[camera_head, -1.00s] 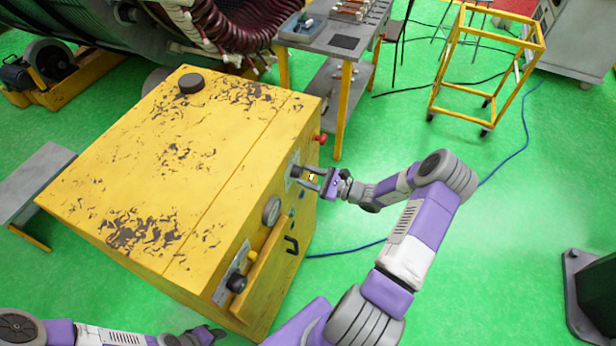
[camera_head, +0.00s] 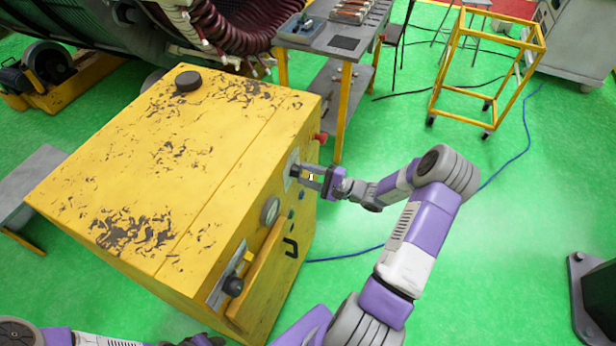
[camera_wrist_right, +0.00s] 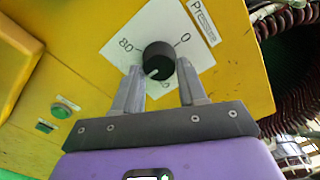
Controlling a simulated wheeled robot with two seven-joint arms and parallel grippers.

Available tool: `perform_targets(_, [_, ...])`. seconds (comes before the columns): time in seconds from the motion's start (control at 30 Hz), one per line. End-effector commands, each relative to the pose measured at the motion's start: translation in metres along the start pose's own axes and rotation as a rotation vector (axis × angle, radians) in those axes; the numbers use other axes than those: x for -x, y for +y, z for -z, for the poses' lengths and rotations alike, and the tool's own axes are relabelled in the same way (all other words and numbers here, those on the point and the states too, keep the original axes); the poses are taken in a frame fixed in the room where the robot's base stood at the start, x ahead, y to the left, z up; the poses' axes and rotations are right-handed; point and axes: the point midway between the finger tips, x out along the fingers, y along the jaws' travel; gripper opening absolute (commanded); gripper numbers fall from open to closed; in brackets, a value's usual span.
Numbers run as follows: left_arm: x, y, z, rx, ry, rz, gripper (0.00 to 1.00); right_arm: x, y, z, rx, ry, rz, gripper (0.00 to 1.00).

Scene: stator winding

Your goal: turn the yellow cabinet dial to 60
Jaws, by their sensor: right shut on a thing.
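The yellow cabinet (camera_head: 165,175) fills the left and middle of the head view. Its black dial knob (camera_wrist_right: 158,58) sits on a white plate (camera_wrist_right: 118,40) in the right wrist view. A "0" stands right of the knob and an "80" left; another number below is partly hidden. The knob's pale pointer mark faces down and slightly left in that view. My right gripper (camera_head: 307,176) is at the cabinet's right face, its fingers shut on opposite sides of the knob. My left gripper (camera_head: 205,341) barely shows at the bottom edge; its jaws are unclear.
A "Pressure" label (camera_wrist_right: 201,21) is beside the dial plate.

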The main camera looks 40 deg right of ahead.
Motion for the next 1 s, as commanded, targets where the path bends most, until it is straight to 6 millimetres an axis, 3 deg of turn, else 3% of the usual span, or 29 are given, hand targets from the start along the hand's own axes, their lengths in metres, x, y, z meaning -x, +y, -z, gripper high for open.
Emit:
perform_targets(0.63, [-0.0031, -0.0012, 0.0002, 0.0, 0.0, 0.0, 0.43, 0.0001, -0.0001, -0.0001, 0.047, 0.0, -0.001, 0.11])
perform_targets(0.67, [-0.0031, -0.0012, 0.0002, 0.0, 0.0, 0.0, 0.43, 0.0001, -0.0002, -0.0001, 0.047, 0.0, -0.001, 0.46])
perform_targets(0.7, [-0.0031, -0.0012, 0.0002, 0.0, 0.0, 0.0, 0.43, 0.0001, -0.0002, -0.0001, 0.047, 0.0, -0.001, 0.52])
perform_targets(0.8, [-0.0031, -0.0012, 0.0002, 0.0, 0.0, 0.0, 0.43, 0.0001, -0.0002, 0.0, 0.047, 0.0, -0.001, 0.67])
perform_targets(1.0, [-0.0031, -0.0011, 0.0002, 0.0, 0.0, 0.0, 0.43, 0.0001, -0.0002, 0.0, 0.047, 0.0, 0.0, 0.67])
